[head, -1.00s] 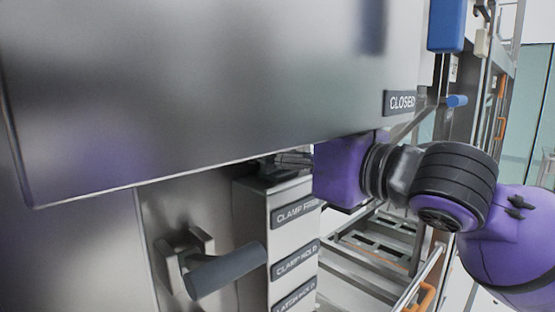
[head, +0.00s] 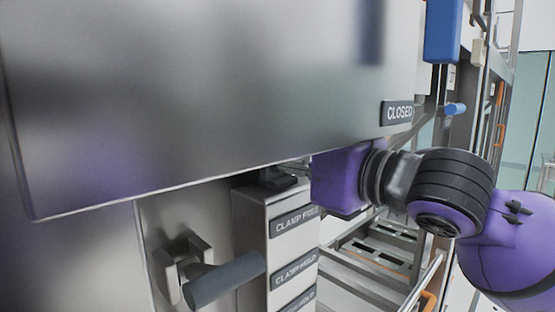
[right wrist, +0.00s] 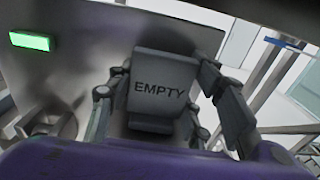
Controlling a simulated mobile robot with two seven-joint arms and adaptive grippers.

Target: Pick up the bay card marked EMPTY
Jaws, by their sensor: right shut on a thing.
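The bay card marked EMPTY (right wrist: 160,88) is a grey card with dark letters, in the middle of the right wrist view. My right gripper (right wrist: 158,105) is shut on it, with a finger at each side of the card. In the head view my right gripper (head: 282,178) reaches in from the right, just under the lower edge of a big metal panel. The card cannot be made out there. My left gripper is not in view.
A green light (right wrist: 31,41) shows in the wrist view.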

